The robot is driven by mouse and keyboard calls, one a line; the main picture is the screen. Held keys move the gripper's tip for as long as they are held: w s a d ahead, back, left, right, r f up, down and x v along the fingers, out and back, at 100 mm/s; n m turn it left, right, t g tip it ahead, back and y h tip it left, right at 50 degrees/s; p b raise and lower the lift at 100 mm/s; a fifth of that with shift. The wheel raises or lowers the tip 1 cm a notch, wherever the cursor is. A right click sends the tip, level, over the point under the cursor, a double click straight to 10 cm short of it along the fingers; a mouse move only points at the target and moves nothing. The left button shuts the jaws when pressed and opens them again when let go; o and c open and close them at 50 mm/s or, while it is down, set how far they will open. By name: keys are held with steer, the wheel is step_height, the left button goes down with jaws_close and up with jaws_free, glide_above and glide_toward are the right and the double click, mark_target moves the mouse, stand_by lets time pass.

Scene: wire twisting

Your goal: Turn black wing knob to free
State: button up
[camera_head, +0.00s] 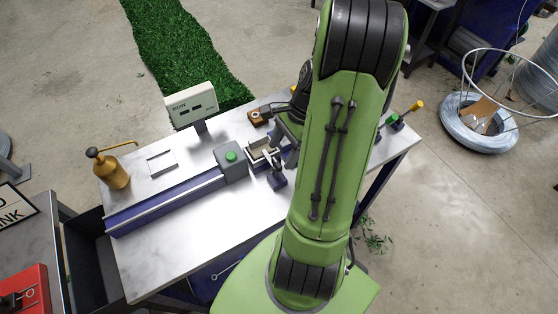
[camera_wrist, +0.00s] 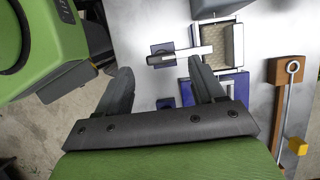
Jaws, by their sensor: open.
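A short bar (camera_wrist: 180,56), black and pale, lies across between a dark blue block (camera_wrist: 159,48) and a tan-lined tray (camera_wrist: 236,45) in the wrist view. It may be the black wing knob, but its shape is too small to be sure. In the head view, the dark blue block (camera_head: 278,180) stands in front of the tray. My gripper (camera_wrist: 162,78) is open and empty. Its two dark fingers are apart, with the bar just beyond and between their tips. My arm hides most of the gripper in the head view.
A grey box with a green button (camera_head: 231,157) stands left of the tray on the metal table (camera_head: 170,245). A wooden block (camera_wrist: 287,70) with a metal lever and yellow end is at the right. A display (camera_head: 192,104) and brass oil can (camera_head: 110,170) stand farther left.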

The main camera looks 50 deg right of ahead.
mark_target(277, 162)
steer(key=x, duration=0.3)
steer(key=shift+w+a+f, duration=0.1)
steer(key=shift+w+f, duration=0.05)
steer(key=shift+f, duration=0.15)
jaws_close()
